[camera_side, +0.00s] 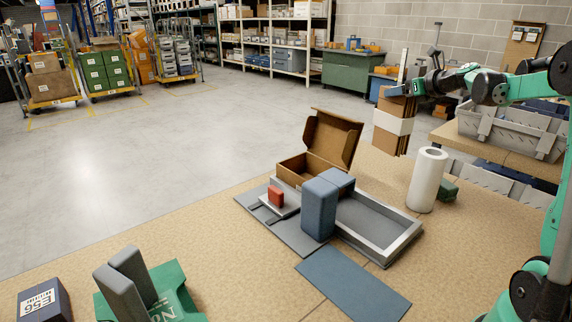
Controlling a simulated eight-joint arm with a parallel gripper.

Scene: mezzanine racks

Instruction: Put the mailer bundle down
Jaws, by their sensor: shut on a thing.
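The mailer bundle (393,122) is a stack of brown cardboard mailers with a white band around the middle. It hangs upright at the upper right, above the far part of the tan table. My gripper (398,91) is shut on the upper part of the mailer bundle, with my green and black arm reaching in from the right. The bundle's lower end appears clear of the table, though the exact gap is hard to judge. The fingertips are small and partly hidden against the bundle.
A white roll (426,180) stands below and right of the bundle, by a small green block (448,191). A grey tray (407,238), open brown box (329,140), blue-grey blocks (319,210) and flat blue mat (352,283) occupy the middle.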

